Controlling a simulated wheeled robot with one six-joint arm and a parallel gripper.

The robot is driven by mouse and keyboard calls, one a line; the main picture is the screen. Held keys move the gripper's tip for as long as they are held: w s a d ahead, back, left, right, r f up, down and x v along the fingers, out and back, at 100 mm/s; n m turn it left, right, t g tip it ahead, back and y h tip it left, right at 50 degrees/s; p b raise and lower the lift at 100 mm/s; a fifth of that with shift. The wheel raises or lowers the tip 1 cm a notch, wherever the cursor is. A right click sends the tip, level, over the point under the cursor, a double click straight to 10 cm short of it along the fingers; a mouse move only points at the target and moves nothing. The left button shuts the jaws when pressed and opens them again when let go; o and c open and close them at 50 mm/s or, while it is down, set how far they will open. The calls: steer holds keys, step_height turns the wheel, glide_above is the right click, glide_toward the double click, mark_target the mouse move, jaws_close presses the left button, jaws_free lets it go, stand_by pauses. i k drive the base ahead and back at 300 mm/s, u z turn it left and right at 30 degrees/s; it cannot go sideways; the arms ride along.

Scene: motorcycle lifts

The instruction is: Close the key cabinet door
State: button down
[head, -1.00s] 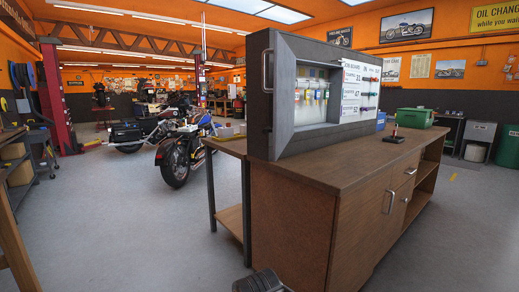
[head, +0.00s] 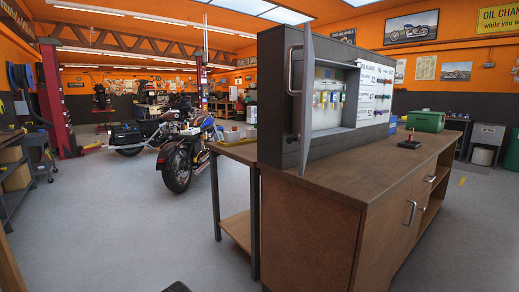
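The key cabinet (head: 275,102) is a dark box on the wooden counter. Its door (head: 307,105) stands open, swung out toward me and seen nearly edge-on. The door's metal bar handle (head: 292,92) is on the left, outer face. My gripper's fingers do not show in the head view. Only a small dark piece, probably of my arm, shows at the bottom edge, well below and left of the door. Nothing is seen touching the door.
The wooden counter (head: 310,205) with drawers fills the right foreground. A small side table (head: 236,152) adjoins its left side. A green box (head: 425,121) and a dark stamp-like item (head: 410,142) sit on the counter. A motorcycle (head: 180,160) stands behind. Grey floor (head: 110,230) is open at left.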

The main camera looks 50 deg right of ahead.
mark_target(307, 92)
steer(key=z, duration=0.35)
steer(key=i, duration=0.85)
steer(key=z, duration=0.6)
